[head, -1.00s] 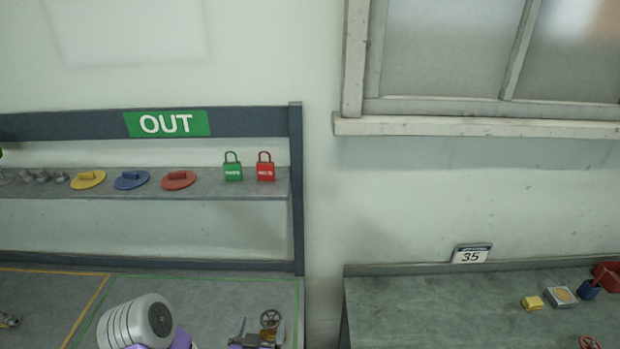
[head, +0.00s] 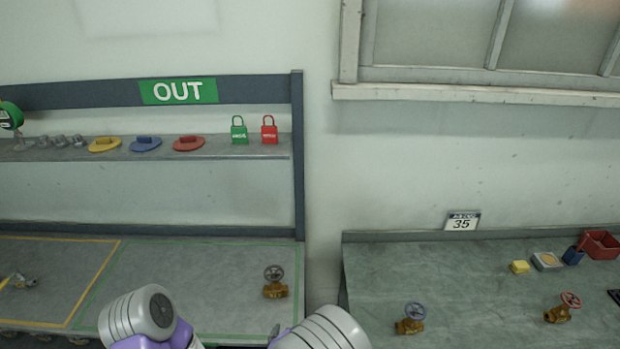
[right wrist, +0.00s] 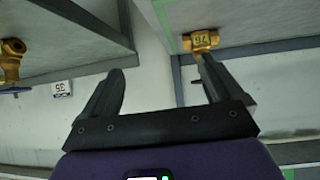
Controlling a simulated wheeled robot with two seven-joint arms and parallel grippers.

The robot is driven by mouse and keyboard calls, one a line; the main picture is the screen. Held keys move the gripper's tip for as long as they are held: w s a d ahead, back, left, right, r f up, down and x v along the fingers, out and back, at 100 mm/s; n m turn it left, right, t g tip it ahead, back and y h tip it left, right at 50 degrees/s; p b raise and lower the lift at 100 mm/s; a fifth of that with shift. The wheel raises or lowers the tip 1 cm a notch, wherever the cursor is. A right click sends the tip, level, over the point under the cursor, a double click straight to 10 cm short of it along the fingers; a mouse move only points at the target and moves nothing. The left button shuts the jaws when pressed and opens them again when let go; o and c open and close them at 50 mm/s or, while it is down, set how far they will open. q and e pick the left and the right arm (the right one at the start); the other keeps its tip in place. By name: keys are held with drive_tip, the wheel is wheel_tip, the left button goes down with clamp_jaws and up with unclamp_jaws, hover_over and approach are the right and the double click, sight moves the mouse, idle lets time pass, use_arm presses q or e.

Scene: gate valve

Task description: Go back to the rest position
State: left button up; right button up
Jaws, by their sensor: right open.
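My right gripper (right wrist: 161,66) is open and empty in the right wrist view, with both dark fingers apart. A brass valve (right wrist: 204,40) with a marking sits on the bench edge beyond the right-hand finger, apart from the jaws as far as I can see. In the head view a brass valve with a grey handwheel (head: 275,283) stands upright inside the green outline on the left bench. My two arms show only as rounded white links at the bottom of the head view. Neither gripper shows there.
A shelf (head: 225,151) with padlocks and coloured discs stands above the left bench. A gap separates the benches.

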drive_tip(key=s+d+f+g+y+b, duration=0.1)
drive_tip(key=s+d+f+g+b, duration=0.15)
drive_tip(key=d+f, duration=0.4)
drive_tip(key=s+d+f+g+b, duration=0.2)
drive_tip(key=s+d+f+g, duration=0.1)
drive_tip(key=f, duration=0.6)
drive_tip(key=s+d+f+m+g+y+b, duration=0.1)
drive_tip(key=s+d+f+g+y+b, duration=0.1)
drive_tip(key=s+f, duration=0.3)
drive_tip(key=s+d+f+g+y+b, duration=0.2)
drive_tip(key=s+f+g+b, duration=0.1)
drive_tip(key=s, duration=0.6)
wheel_tip(320, 180, down, 3)
drive_tip(key=shift+d+r+m+b, duration=0.2)
drive_tip(key=shift+m+b, duration=0.2)
drive_tip(key=shift+b, duration=0.2)
